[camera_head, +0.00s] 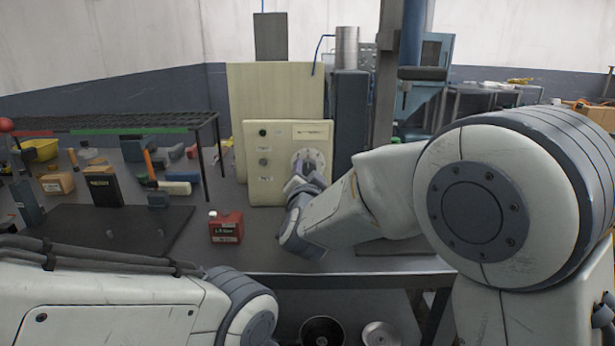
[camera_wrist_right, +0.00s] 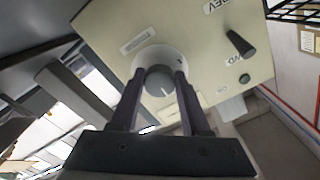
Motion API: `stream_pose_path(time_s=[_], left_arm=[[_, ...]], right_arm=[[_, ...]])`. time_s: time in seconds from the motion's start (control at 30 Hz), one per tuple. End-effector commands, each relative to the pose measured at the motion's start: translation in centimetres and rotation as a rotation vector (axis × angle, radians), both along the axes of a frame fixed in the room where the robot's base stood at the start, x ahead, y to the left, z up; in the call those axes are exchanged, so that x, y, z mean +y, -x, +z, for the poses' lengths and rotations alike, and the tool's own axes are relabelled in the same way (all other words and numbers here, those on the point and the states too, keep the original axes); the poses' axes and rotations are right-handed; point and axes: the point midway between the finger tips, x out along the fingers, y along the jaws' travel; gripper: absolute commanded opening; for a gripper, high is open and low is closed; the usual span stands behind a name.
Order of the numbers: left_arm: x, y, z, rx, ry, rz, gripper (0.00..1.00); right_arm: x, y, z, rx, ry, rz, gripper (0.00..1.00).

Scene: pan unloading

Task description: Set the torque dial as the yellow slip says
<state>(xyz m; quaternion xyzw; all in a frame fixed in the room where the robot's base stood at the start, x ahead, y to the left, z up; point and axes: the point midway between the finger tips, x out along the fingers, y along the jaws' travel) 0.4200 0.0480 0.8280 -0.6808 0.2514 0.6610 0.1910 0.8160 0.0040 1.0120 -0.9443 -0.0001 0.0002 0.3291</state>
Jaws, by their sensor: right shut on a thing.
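The torque dial (camera_head: 311,157) is a round pale plate with a grey knob on the right of a cream control box (camera_head: 262,187). My right gripper (camera_head: 305,172) reaches the knob from the front and partly covers it. In the right wrist view the two dark fingers of the right gripper (camera_wrist_right: 158,88) are shut on the sides of the grey dial knob (camera_wrist_right: 158,78). A light pointer line shows on the knob, but the scale marks are too small to read. I cannot make out a yellow slip for certain. My left gripper is out of view.
A pale label (camera_head: 308,131) sits above the dial, its writing unreadable. A black switch lever (camera_wrist_right: 240,43) stands near "REV" and "FWD" markings. A red can (camera_head: 226,227) stands on the bench left of my right forearm. A rack (camera_head: 110,122) and loose tools lie left.

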Motion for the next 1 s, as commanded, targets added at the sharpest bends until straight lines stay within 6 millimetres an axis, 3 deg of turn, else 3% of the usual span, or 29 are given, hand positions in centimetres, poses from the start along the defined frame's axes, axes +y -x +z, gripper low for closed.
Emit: stream_pose_path(time_s=[0.33,0.37,0.43,0.77,1.0], left_arm=[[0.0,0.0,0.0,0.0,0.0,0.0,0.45],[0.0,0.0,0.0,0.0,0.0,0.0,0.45],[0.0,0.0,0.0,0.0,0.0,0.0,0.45],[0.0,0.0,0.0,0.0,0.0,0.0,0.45],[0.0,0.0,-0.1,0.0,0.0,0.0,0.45]], right_arm=[[0.0,0.0,0.1,-0.002,-0.004,-0.001,0.0],[0.0,0.0,0.1,-0.002,-0.004,-0.001,0.5],[0.0,0.0,0.1,-0.002,-0.004,-0.001,0.76],[0.0,0.1,0.1,-0.001,-0.003,-0.001,0.76],[0.1,3.2,0.1,-0.001,-0.003,0.003,0.76]])
